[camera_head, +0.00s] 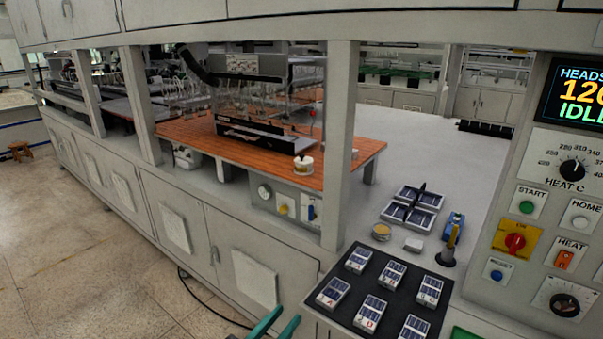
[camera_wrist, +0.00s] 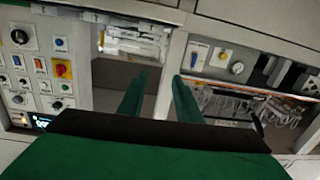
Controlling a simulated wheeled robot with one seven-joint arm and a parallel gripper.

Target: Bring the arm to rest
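My gripper (camera_head: 288,316) shows at the bottom edge of the head view, as two green fingers in front of the cabinet doors. In the wrist view my gripper (camera_wrist: 160,76) has its two green fingers apart, with nothing between them. It is open and empty. Most of my arm is out of the head view, so its full posture cannot be seen.
A black mat (camera_head: 345,308) with several small labelled packs lies right of my gripper. A grey post (camera_head: 340,150) rises behind it. A control panel (camera_head: 545,210) stands at the right, its display (camera_head: 578,95) reading IDLE. Floor (camera_head: 90,260) at the left is open.

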